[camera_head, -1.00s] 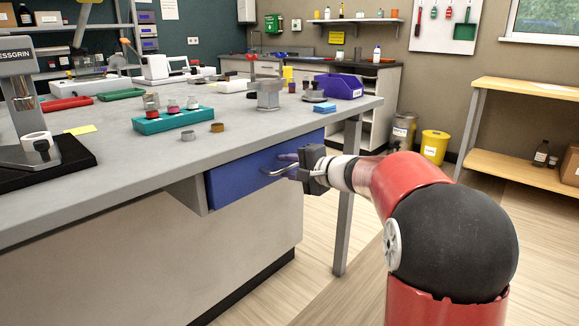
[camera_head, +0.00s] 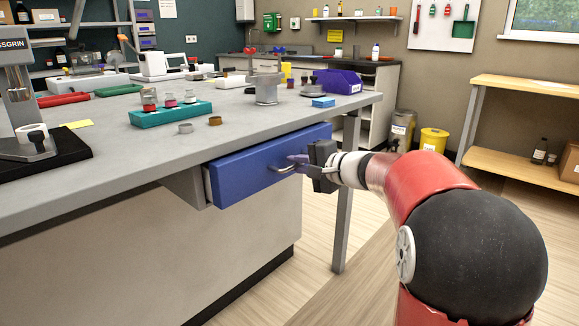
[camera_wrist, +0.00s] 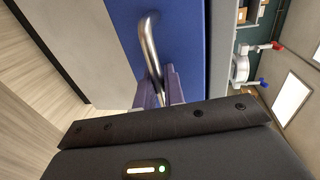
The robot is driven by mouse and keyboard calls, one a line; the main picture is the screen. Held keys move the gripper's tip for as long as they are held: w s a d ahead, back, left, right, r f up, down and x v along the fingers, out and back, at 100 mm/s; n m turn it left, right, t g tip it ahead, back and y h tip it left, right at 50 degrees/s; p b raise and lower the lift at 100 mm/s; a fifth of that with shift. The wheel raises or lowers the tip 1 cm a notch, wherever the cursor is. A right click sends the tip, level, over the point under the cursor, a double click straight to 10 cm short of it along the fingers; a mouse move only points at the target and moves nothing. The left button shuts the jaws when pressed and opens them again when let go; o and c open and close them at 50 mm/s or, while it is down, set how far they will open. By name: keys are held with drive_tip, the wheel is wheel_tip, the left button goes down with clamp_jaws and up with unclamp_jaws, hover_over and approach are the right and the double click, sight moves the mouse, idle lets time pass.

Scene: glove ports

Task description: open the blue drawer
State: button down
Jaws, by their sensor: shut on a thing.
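The blue drawer (camera_head: 250,175) hangs under the grey workbench top and stands a little way out of its housing, with a strip of its side showing at the left. Its front also fills the upper middle of the wrist view (camera_wrist: 183,40). A curved metal handle (camera_wrist: 148,45) is fixed to the drawer front; it shows in the head view too (camera_head: 284,168). My gripper (camera_head: 299,163) is at the handle's right part. In the wrist view my gripper's fingers (camera_wrist: 160,88) are shut around the handle's near end.
The workbench top (camera_head: 110,160) above carries a teal block (camera_head: 170,115) with jars, small rings and a purple bin (camera_head: 340,82). A bench leg (camera_head: 345,200) stands right of the drawer. The floor in front is clear.

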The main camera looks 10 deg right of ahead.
drive_tip(key=f+b+v, duration=0.2)
drive_tip(key=b+v, duration=0.1)
drive_tip(key=v, duration=0.8)
drive_tip(key=s+f+b+v, duration=0.1)
drive_tip(key=f+b+v, duration=0.2)
drive_tip(key=v, duration=0.9)
drive_tip(key=shift+s+d+b, duration=0.15)
drive_tip(key=shift+d+b, duration=0.25)
drive_tip(key=shift+b, duration=0.2)
drive_tip(key=c, duration=1.5)
unclamp_jaws()
drive_tip(key=shift+c, duration=0.2)
drive_tip(key=v, duration=0.7)
drive_tip(key=shift+s+d, duration=0.25)
drive_tip(key=shift+s, duration=0.05)
drive_tip(key=shift+r, duration=0.15)
